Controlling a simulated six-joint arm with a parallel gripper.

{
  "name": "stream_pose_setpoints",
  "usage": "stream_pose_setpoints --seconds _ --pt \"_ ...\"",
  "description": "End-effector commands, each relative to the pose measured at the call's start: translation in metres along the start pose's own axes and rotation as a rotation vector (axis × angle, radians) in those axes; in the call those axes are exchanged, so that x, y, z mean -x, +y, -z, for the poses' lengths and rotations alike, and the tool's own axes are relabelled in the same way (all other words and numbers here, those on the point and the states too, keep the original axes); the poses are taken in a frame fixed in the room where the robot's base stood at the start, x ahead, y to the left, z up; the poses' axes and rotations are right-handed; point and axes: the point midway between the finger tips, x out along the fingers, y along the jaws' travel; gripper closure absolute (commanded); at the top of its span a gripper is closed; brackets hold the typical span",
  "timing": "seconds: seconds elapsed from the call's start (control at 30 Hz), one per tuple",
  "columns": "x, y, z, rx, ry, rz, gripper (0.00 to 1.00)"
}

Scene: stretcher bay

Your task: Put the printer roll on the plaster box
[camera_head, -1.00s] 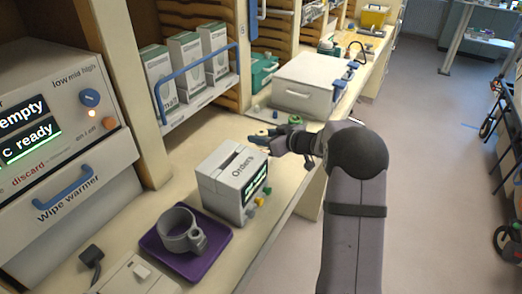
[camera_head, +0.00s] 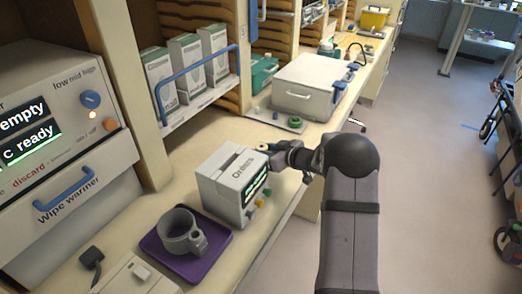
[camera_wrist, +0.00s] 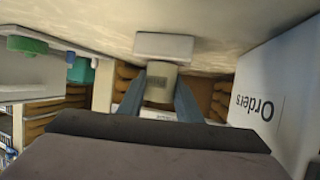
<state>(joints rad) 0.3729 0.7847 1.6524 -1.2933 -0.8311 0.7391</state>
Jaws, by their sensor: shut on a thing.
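In the head view the roll (camera_head: 262,148) shows as a small pale piece at my gripper (camera_head: 272,150), just behind the Orders printer. A small flat white block (camera_wrist: 164,46) shows past the roll in the wrist view; it may be the plaster box, but I cannot read any label. Whether the roll touches it I cannot tell.
The white Orders printer (camera_head: 233,180) stands close beside my gripper. A purple tray (camera_head: 208,258) with a grey cuff (camera_head: 180,232) lies nearer. A large white case (camera_head: 305,88) and a green ring (camera_head: 295,121) are farther along the counter. Cartons (camera_head: 187,68) stand on a railed shelf.

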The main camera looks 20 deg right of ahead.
Motion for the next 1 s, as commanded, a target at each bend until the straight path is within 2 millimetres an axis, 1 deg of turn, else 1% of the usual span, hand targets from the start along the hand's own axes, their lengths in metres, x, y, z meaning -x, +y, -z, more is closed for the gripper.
stream_pose_setpoints --seconds 0.13,0.17,0.2,0.23,0.53,0.67,0.77,0.87,1.0 --pt "-0.001 0.0 -0.003 -0.001 0.0 0.0 0.94" --pt "-0.001 0.0 -0.003 0.0 0.0 0.0 0.64" --pt "-0.001 0.0 -0.003 0.0 0.0 0.0 0.54" --pt "-0.001 0.0 -0.003 0.0 0.0 0.0 0.5" --pt "-0.001 0.0 -0.002 0.0 0.0 0.0 0.5" --pt "0.003 0.001 0.001 0.0 0.0 -0.001 0.5" --pt "0.012 0.001 0.001 0.0 0.001 -0.003 0.5" --pt "0.026 0.001 0.0 0.0 0.001 -0.003 0.5" --pt "0.052 0.002 0.0 0.0 0.001 -0.004 0.5"
